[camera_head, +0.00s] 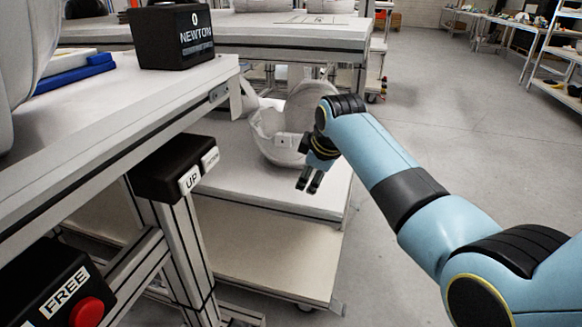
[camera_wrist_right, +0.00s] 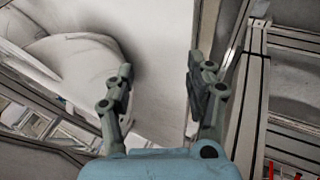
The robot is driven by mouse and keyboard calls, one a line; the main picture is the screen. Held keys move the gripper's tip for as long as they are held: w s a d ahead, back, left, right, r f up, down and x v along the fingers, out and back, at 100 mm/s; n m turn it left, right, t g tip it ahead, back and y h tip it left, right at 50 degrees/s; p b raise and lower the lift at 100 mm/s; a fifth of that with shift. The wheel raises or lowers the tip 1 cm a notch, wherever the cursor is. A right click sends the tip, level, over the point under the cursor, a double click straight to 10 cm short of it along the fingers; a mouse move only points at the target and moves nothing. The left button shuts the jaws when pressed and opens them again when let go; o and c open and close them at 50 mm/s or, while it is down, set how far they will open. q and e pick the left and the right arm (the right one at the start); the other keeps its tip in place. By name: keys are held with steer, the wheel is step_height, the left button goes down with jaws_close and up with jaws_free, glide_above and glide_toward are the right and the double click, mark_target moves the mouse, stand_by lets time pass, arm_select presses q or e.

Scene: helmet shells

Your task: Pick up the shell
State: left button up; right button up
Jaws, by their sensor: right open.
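A white helmet shell (camera_head: 268,137) lies on the top of a low white cart (camera_head: 255,188) in the head view, with another pale curved shell piece (camera_head: 303,108) rising behind it. I cannot tell whether the two are joined. My right gripper (camera_head: 308,181) is just to the right and front of the shell, pointing down, and partly covers its right side. In the right wrist view its two fingers (camera_wrist_right: 160,77) are spread with nothing between them. A white curved shell surface (camera_wrist_right: 75,68) shows left of the fingers there. My left gripper is not in view.
A workbench (camera_head: 110,105) with a black NEWTON box (camera_head: 172,38) stands on the left. A black UP control box (camera_head: 175,168) and a FREE box with a red button (camera_head: 60,290) are below it. Another table (camera_head: 290,38) stands behind the cart. Floor at the right is open.

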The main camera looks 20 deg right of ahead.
steer(key=n+t+b, duration=0.1)
steer(key=b, duration=0.1)
glide_toward(294, 145)
step_height(294, 145, down, 4)
steer(key=shift+n, duration=0.3)
steer(key=w, duration=0.1)
steer(key=w+f+b, duration=0.2)
steer(key=w, duration=0.1)
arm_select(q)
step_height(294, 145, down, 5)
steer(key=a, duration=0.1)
arm_select(e)
steer(key=shift+w+f, duration=0.4)
steer(key=shift+b+x, duration=1.2)
steer(key=shift+x, duration=0.05)
steer(key=shift+b+x, duration=0.55)
steer(key=shift+x, duration=0.4)
steer(key=shift+w, duration=0.25)
steer(key=c, duration=1.1)
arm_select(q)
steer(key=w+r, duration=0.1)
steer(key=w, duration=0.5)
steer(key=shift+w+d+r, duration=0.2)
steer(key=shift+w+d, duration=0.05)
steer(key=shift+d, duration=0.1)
arm_select(e)
steer(key=shift+r, duration=0.1)
jaws_close()
